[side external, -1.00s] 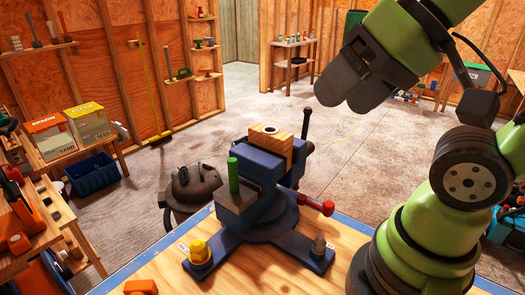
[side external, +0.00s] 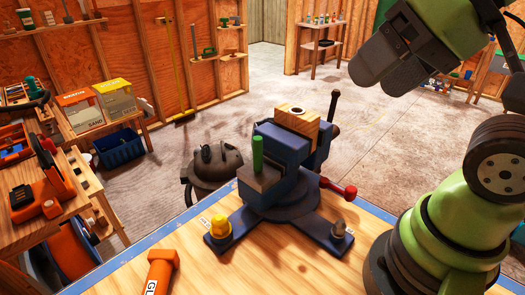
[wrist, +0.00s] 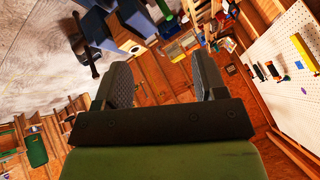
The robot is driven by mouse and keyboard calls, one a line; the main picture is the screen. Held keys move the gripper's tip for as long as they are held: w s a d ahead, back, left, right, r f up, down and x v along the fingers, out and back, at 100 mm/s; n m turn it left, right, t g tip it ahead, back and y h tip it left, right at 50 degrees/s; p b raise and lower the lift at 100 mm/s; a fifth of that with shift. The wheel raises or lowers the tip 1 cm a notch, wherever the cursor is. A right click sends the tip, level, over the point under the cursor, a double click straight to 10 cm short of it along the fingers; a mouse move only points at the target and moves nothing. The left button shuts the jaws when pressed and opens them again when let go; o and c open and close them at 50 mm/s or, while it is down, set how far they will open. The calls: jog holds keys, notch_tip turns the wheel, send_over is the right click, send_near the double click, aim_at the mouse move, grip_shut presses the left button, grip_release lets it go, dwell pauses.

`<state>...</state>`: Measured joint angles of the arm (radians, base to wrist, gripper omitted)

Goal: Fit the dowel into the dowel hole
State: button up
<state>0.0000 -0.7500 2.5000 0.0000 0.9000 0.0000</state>
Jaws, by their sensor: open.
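The green dowel (side external: 257,152) stands upright on the grey rear pad of the blue vise (side external: 278,187). A light wooden block (side external: 297,125) is clamped in the vise jaws. Its dowel hole (side external: 297,110) is a round, dark, ringed opening in the top, with nothing in it. My gripper (side external: 372,74) is open and empty, above and to the right of the vise, well apart from the dowel and block. In the wrist view, my gripper (wrist: 164,76) has a wide gap between its fingers, and the block (wrist: 130,45) with its hole shows at upper left.
The vise stands at the corner of a wooden bench. A yellow-capped fitting (side external: 220,228) and a grey fitting (side external: 339,229) sit on its feet. An orange glue bottle (side external: 160,270) lies at the front. A red-knobbed handle (side external: 350,192) sticks out right of the vise.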

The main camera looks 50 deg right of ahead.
jog(key=shift+c, duration=0.3)
jog(key=shift+c, duration=1.2)
jog(key=n+g+h, duration=0.2)
jog(key=n+g, duration=0.4)
jog(key=g, duration=0.1)
send_over(258, 138)
notch_tip(258, 138, down, 7)
jog(key=shift+s+f, duration=0.15)
notch_tip(258, 138, down, 4)
jog(key=shift+f, duration=3.05)
